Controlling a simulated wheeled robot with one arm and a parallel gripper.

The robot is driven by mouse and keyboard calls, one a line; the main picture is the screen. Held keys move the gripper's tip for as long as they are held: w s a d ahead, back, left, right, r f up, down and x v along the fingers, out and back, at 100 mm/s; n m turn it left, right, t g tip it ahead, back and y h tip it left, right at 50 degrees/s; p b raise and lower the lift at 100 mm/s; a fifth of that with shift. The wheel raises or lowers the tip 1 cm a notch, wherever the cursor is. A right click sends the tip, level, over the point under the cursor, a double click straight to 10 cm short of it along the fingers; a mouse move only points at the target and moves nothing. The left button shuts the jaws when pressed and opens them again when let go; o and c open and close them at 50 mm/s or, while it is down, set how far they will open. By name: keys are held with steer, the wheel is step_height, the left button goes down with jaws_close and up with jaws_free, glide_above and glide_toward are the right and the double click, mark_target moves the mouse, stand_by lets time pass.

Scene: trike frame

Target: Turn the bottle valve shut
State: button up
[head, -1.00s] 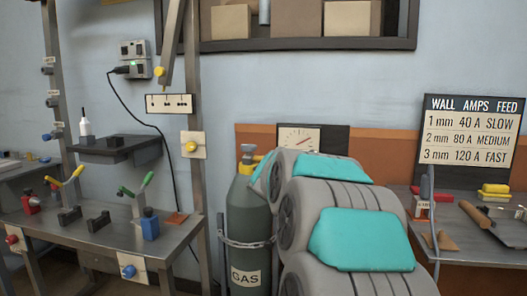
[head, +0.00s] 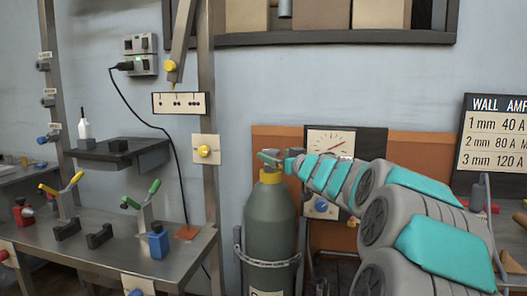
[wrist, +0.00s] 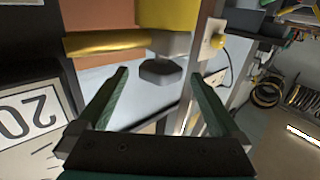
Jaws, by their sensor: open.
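The gas bottle (head: 270,220) is a dark grey-green cylinder standing upright, with a yellow collar (head: 270,176) at its neck. My gripper (head: 268,157) is at the bottle's top, in front of the valve, and hides most of it in the head view. In the wrist view, my gripper (wrist: 160,73) is open, with one finger on each side of the picture. A dark faceted valve knob (wrist: 160,74) shows between the fingertips, below a grey stem and yellow valve body (wrist: 168,14). I cannot tell whether the fingers touch the knob.
A chain clamp (head: 266,262) holds the bottle. A dial gauge (head: 331,142) is behind my arm. A steel post (head: 208,100) with a yellow-knob plate (head: 205,149) stands left of the bottle. A workbench (head: 110,250) with clamps is further left.

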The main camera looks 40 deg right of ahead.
mark_target(266, 151)
steer(key=w, duration=0.4)
steer(key=w+d, duration=0.1)
steer(key=w, duration=0.1)
steer(key=shift+w, duration=0.35)
steer(key=c, duration=1.3)
